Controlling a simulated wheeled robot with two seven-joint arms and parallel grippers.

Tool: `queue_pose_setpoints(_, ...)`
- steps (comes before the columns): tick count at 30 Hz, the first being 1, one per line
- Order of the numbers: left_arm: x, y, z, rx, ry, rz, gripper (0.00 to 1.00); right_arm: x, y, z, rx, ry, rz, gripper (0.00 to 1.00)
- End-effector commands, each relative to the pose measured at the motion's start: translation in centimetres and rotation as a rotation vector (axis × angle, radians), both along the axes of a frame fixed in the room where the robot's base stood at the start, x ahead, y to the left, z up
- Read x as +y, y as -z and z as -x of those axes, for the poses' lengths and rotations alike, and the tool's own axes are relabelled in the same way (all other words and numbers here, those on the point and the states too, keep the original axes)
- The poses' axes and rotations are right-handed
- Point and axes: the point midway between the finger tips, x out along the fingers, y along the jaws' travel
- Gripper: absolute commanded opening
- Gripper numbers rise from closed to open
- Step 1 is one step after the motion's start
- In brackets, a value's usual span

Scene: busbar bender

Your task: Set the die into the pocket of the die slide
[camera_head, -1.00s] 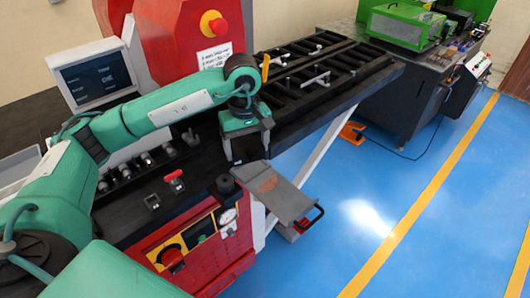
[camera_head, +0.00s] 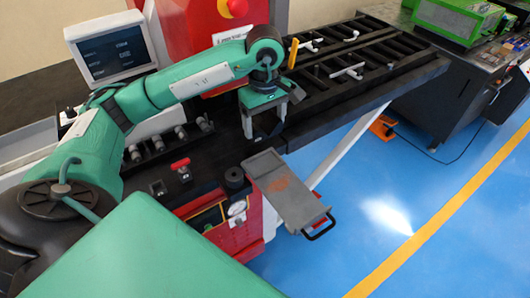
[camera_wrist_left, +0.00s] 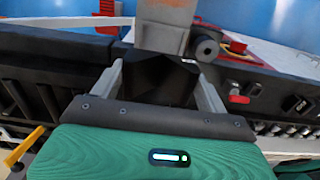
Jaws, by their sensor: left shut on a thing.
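My left gripper (camera_head: 266,132) points down over the black bench, behind the grey plate. Its two fingers are shut on a dark block, the die (camera_wrist_left: 160,82), which sits between them in the left wrist view. The die is dark against the dark bench, so its lower edge is hard to make out. A flat grey plate with a black handle (camera_head: 283,186), likely the die slide, sticks out from the bench front. It also shows at the top of the wrist view (camera_wrist_left: 165,22). I cannot make out its pocket. My right gripper is not in view.
A black round knob (camera_head: 234,178) stands by the plate's left corner, and a red-handled lever (camera_head: 181,165) is left of it. A row of metal cylinders (camera_head: 158,142) lies behind. A slotted black rack (camera_head: 350,60) extends right.

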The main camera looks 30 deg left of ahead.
Motion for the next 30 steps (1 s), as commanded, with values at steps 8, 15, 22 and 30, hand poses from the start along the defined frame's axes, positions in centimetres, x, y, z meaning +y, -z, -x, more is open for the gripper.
queue_pose_setpoints(8, 0.0, 5.3, 0.1, 0.002, -0.001, 0.0, 0.13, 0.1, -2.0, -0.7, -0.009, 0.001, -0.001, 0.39)
queue_pose_setpoints(15, 0.0, 8.3, 0.0, -0.002, 0.0, 0.0, 0.13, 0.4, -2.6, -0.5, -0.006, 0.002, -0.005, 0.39)
queue_pose_setpoints(22, 0.0, 9.7, 0.0, -0.001, -0.001, 0.0, 0.13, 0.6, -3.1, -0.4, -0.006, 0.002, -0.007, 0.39)
queue_pose_setpoints(30, 0.0, 12.4, 0.0, -0.003, 0.0, 0.0, 0.13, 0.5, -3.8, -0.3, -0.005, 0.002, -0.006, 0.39)
